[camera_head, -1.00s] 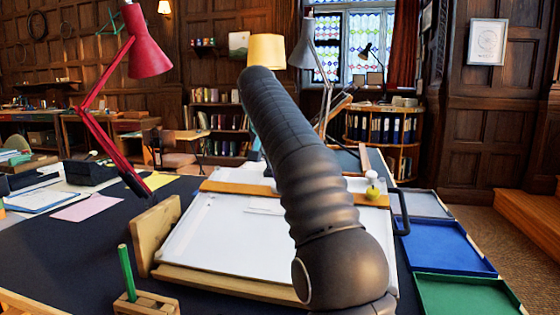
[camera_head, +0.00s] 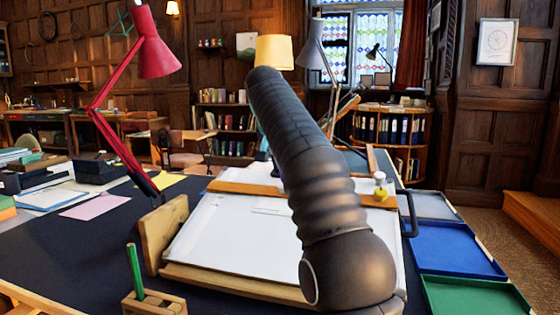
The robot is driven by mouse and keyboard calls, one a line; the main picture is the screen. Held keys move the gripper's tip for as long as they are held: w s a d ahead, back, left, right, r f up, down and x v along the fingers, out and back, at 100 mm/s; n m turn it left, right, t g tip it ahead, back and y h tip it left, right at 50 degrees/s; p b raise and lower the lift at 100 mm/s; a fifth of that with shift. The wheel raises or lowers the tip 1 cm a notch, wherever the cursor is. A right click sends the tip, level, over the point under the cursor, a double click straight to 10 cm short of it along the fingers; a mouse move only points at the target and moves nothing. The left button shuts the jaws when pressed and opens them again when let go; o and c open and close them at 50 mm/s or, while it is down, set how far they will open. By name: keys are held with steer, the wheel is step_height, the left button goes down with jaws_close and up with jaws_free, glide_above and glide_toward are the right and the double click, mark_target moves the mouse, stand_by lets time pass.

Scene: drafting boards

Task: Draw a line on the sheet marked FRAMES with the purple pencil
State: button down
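A drafting board lies ahead with a wide white sheet (camera_head: 235,240) on it. A smaller white paper (camera_head: 268,206) lies near the sheet's far side. I cannot read the word FRAMES on either. A wooden block holder (camera_head: 153,304) at the lower left holds one upright green pencil (camera_head: 134,270). I see no purple pencil. My dark arm rises across the middle and hides part of the board. My gripper is not in view.
Blue (camera_head: 452,248), green (camera_head: 470,293) and grey (camera_head: 430,205) trays line the right. A red lamp (camera_head: 157,58) stands at the left, a wooden block (camera_head: 165,232) at the board's left edge. A yellow-bodied object (camera_head: 380,191) sits on the board's far rail.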

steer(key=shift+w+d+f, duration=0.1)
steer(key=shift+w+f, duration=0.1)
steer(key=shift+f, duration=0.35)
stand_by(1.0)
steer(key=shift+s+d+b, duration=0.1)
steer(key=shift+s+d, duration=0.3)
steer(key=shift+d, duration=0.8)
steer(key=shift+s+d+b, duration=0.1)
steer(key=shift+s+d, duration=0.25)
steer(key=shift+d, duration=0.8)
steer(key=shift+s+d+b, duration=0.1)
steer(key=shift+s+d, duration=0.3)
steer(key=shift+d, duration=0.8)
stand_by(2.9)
